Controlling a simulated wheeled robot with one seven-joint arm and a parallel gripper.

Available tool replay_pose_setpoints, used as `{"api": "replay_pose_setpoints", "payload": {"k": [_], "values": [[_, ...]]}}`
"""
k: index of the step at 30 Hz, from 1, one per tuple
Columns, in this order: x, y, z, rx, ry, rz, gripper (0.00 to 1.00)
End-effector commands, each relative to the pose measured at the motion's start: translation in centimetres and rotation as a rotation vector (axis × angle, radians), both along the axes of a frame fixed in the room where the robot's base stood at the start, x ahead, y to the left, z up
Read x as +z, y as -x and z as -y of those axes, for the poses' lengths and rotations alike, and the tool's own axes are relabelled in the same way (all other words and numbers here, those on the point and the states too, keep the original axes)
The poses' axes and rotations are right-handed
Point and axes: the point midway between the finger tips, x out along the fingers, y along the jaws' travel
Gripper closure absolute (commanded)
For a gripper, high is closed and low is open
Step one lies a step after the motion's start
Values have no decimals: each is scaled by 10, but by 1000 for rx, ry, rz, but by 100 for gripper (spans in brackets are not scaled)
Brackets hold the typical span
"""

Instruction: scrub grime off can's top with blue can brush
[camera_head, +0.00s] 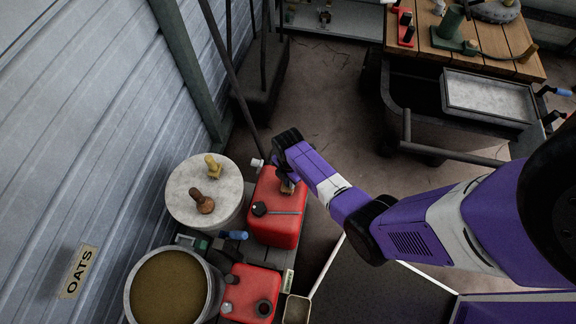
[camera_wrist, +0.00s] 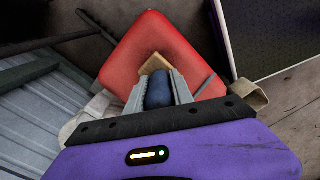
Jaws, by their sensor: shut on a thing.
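A red can (camera_head: 270,222) with a dark cap stands beside a pale round lid; its red top (camera_wrist: 140,38) also fills the upper middle of the wrist view. My gripper (camera_head: 284,177) is over the far part of that top. It is shut on the blue handle of the can brush (camera_wrist: 159,90). The brush's tan block (camera_wrist: 153,61) shows past the fingertips, at or just above the red surface; I cannot tell whether it touches. The brush's underside is hidden, and I cannot make out grime clearly.
A pale drum lid (camera_head: 182,207) holds a yellow-handled brush (camera_head: 213,166) and a brown-handled one (camera_head: 203,202). A second red can (camera_head: 242,299), a grain bin (camera_head: 132,305) and a blue-handled item (camera_head: 233,235) are nearby. Dark poles (camera_head: 232,80) lean behind the can.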

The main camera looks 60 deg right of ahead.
Motion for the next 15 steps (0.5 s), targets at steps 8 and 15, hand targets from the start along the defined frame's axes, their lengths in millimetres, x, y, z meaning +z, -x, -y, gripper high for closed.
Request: {"api": "replay_pose_setpoints", "payload": {"k": [8,15], "values": [[0,-1,2,-1,0,1,100],[-2,-6,15,-1,1,2,100]]}}
